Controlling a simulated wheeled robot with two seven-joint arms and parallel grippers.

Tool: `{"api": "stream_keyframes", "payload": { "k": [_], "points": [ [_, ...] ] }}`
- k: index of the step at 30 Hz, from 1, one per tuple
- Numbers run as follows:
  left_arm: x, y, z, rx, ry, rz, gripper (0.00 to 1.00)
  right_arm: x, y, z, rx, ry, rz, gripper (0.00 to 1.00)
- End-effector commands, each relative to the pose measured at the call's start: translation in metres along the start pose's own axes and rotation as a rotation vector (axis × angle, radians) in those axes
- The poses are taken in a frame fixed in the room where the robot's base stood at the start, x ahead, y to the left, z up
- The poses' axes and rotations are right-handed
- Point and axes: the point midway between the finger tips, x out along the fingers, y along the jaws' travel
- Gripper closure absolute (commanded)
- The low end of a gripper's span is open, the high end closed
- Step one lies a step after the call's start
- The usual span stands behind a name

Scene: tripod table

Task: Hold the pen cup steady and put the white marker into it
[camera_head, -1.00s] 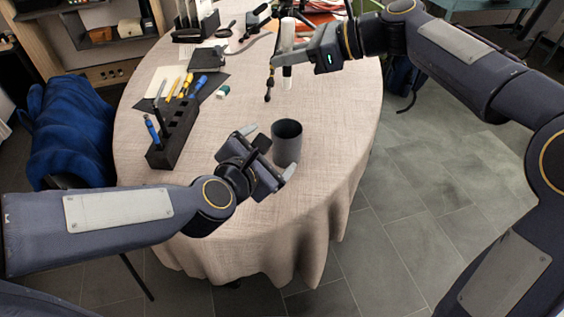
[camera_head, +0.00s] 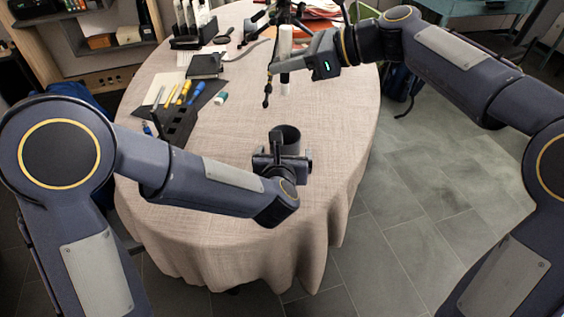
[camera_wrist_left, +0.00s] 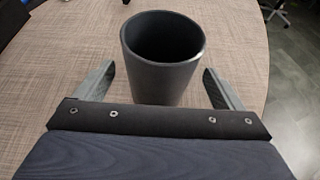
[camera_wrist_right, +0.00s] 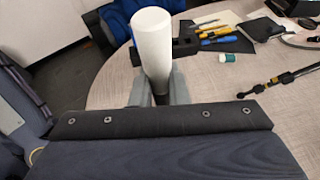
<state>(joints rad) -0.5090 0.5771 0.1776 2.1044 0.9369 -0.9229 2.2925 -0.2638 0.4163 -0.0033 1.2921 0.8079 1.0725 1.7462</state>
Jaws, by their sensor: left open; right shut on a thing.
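The dark grey pen cup (camera_head: 287,138) stands upright on the cloth-covered table, partly hidden behind my left gripper (camera_head: 281,165). In the left wrist view the cup (camera_wrist_left: 163,60) looks empty, and its near side sits between the fingers of my open left gripper (camera_wrist_left: 163,88), with a gap on each side. My right gripper (camera_head: 284,62) is shut on the white marker (camera_head: 285,45) and holds it upright above the table, behind the cup. The marker (camera_wrist_right: 152,45) also shows between the fingers in the right wrist view.
A dark slotted block (camera_head: 180,122), partly hidden by my left arm, stands at the left. Several screwdrivers (camera_head: 184,93) lie on a dark mat. A small green-and-white item (camera_head: 220,98) lies beside them. The cloth (camera_head: 245,120) around the cup is clear.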

Motion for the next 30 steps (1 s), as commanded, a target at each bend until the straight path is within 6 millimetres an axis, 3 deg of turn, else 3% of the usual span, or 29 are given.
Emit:
{"api": "stream_keyframes", "payload": {
  "k": [6,18,30],
  "points": [
    [0.026,0.0,0.0,-0.001,0.001,0.001,0.1,0.0,0.0,0.0,0.0,0.0,0.0,1.0],
    [0.033,0.001,0.0,0.0,-0.001,0.001,0.1,0.0,0.0,0.0,0.0,0.0,0.0,1.0],
    [0.032,0.001,0.0,0.0,0.0,0.001,0.62,0.0,0.0,0.0,0.0,0.0,0.0,1.0]
  ]
}}
